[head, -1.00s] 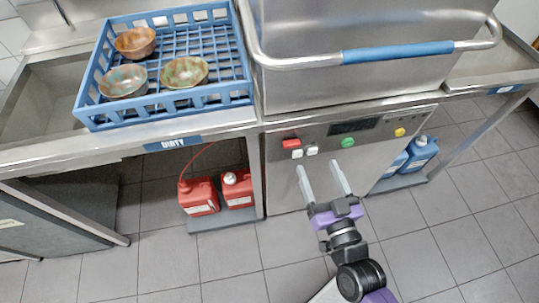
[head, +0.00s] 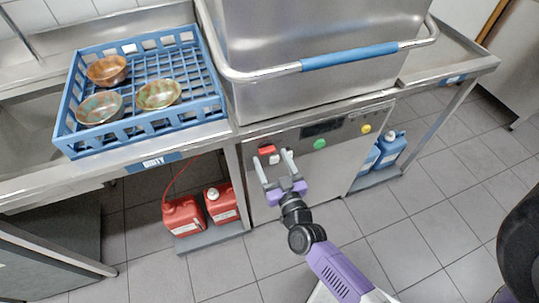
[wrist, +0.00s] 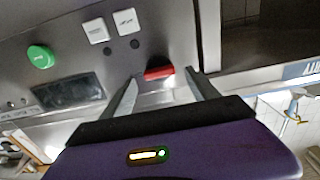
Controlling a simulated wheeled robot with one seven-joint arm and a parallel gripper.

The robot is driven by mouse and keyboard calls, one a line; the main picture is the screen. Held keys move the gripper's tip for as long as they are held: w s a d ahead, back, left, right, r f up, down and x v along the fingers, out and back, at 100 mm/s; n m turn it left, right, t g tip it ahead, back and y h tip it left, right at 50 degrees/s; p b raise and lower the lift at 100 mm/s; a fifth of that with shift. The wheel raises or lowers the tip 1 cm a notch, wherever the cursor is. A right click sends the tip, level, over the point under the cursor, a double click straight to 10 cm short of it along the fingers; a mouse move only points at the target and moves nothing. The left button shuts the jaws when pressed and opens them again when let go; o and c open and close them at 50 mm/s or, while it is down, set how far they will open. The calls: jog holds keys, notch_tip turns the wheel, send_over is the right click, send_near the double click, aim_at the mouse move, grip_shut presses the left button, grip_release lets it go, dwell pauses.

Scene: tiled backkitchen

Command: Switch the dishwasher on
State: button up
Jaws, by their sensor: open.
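The dishwasher's front panel (head: 345,155) carries a red rocker switch (head: 267,150), a white button (head: 274,159), a green button (head: 320,144), a yellow button (head: 366,128) and a dark display (head: 322,127). My gripper (head: 272,157) is open and empty in front of the panel's left part. In the wrist view the red switch (wrist: 158,73) shows between the fingertips of my gripper (wrist: 162,77). Two white buttons (wrist: 96,30) and the green button (wrist: 41,57) lie to its left there. Whether the fingertips touch the panel I cannot tell.
A steel hood (head: 310,40) with a blue-sleeved handle (head: 350,56) stands above the panel. A blue rack (head: 140,140) with three bowls sits on the left counter. Red canisters (head: 183,216) stand below it, blue canisters (head: 390,150) at the right.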

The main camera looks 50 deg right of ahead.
jog(key=shift+x, duration=0.95)
jog(key=shift+c, duration=0.4)
jog(key=c, duration=1.3)
